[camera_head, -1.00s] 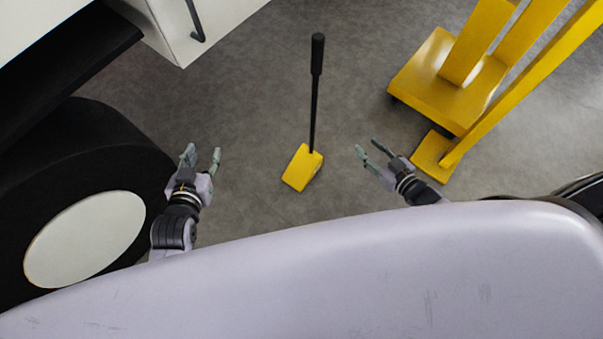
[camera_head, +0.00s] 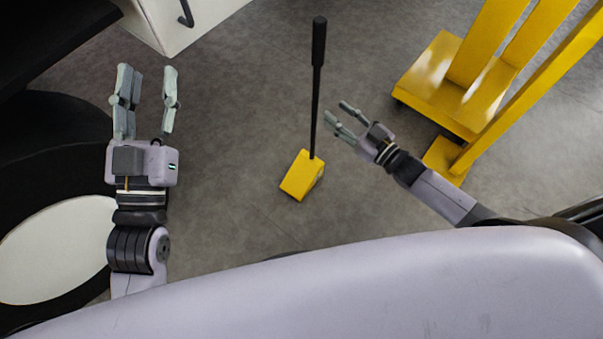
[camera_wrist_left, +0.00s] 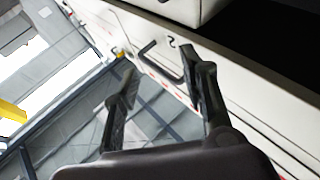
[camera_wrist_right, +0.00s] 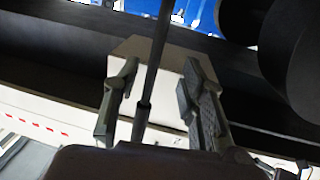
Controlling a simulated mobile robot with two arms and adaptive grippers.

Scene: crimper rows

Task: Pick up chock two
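The chock is a yellow block (camera_head: 302,175) on the floor with a long upright black handle (camera_head: 316,100) and a thicker black grip on top. No number on it can be read. My right gripper (camera_head: 342,116) is open and empty, just right of the handle in the head view. In the right wrist view the black handle (camera_wrist_right: 157,65) shows between the two open fingers (camera_wrist_right: 160,105), but apart from them. My left gripper (camera_head: 144,102) is open and empty, well to the left of the chock. In the left wrist view its fingers (camera_wrist_left: 162,95) are spread with nothing between them.
A yellow wheeled frame (camera_head: 430,90) stands on the right, near my right arm. A black tyre with a pale hub (camera_head: 55,245) is at the left. A white cabinet-like body with a dark handle (camera_head: 187,14) is at the upper left. Grey floor around the chock is clear.

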